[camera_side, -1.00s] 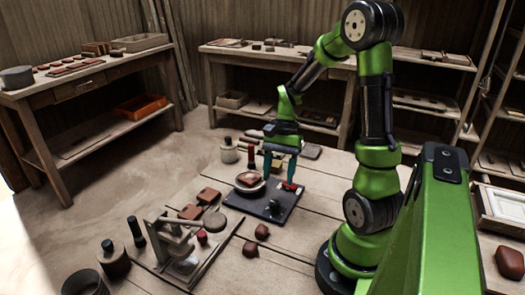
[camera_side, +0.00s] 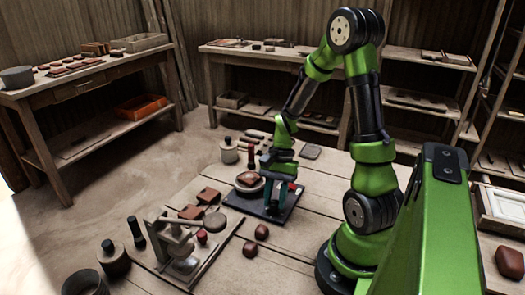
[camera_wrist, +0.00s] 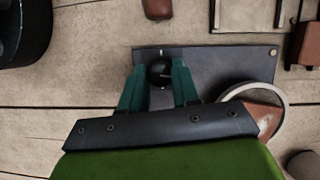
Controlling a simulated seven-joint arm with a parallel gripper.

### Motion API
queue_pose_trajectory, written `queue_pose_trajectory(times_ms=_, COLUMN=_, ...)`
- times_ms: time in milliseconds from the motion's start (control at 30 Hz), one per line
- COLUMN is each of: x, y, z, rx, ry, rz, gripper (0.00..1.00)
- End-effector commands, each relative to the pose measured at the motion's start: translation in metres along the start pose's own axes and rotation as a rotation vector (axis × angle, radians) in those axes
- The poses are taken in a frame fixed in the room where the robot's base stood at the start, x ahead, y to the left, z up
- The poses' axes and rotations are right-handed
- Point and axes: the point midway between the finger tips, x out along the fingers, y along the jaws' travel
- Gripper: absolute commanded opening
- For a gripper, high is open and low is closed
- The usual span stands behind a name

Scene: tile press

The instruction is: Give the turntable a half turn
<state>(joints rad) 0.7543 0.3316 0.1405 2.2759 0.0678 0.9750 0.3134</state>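The turntable (camera_side: 246,188) is a pale round disc with a reddish-brown tile (camera_side: 249,179) on it, at the left end of a dark base plate (camera_side: 290,210). In the wrist view its pale rim (camera_wrist: 281,112) shows at the right, partly hidden by my gripper. A round black knob (camera_wrist: 160,72) stands on the same plate (camera_wrist: 222,68), apart from the disc. My gripper (camera_wrist: 160,77) is down at the knob, one teal finger on each side. I cannot tell if the fingers press on it. In the side view my gripper (camera_side: 272,208) hides the knob.
A press (camera_side: 176,240) stands at the front left near brown tiles (camera_side: 208,196). Two reddish lumps (camera_side: 262,232) lie in front of the plate. Bottles stand behind. Table boards at the right front are bare.

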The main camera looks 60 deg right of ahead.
Motion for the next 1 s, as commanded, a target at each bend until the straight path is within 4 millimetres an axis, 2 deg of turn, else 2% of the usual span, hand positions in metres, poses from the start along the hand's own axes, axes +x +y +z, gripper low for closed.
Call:
queue_pose_trajectory(times_ms=33, x=-0.0002, y=-0.0002, z=-0.0001, rx=0.000, ry=0.000, rz=0.000, gripper=0.18)
queue_pose_trajectory(times_ms=167, x=-0.0003, y=-0.0002, z=-0.0001, rx=0.000, ry=0.000, rz=-0.001, gripper=0.00)
queue_pose_trajectory(times_ms=400, x=0.0001, y=-0.0014, z=0.0004, rx=-0.121, ry=-0.001, rz=0.050, gripper=0.00)
queue_pose_trajectory(times_ms=633, x=-0.0003, y=-0.0009, z=0.0000, rx=-0.125, ry=-0.001, rz=0.052, gripper=0.00)
queue_pose_trajectory(times_ms=667, x=-0.0003, y=-0.0009, z=0.0000, rx=-0.125, ry=-0.001, rz=0.052, gripper=0.34)
queue_pose_trajectory(times_ms=800, x=-0.0003, y=-0.0009, z=-0.0001, rx=-0.125, ry=0.000, rz=0.052, gripper=0.55)
queue_pose_trajectory(times_ms=1000, x=-0.0003, y=-0.0008, z=-0.0001, rx=-0.125, ry=0.000, rz=0.052, gripper=0.56)
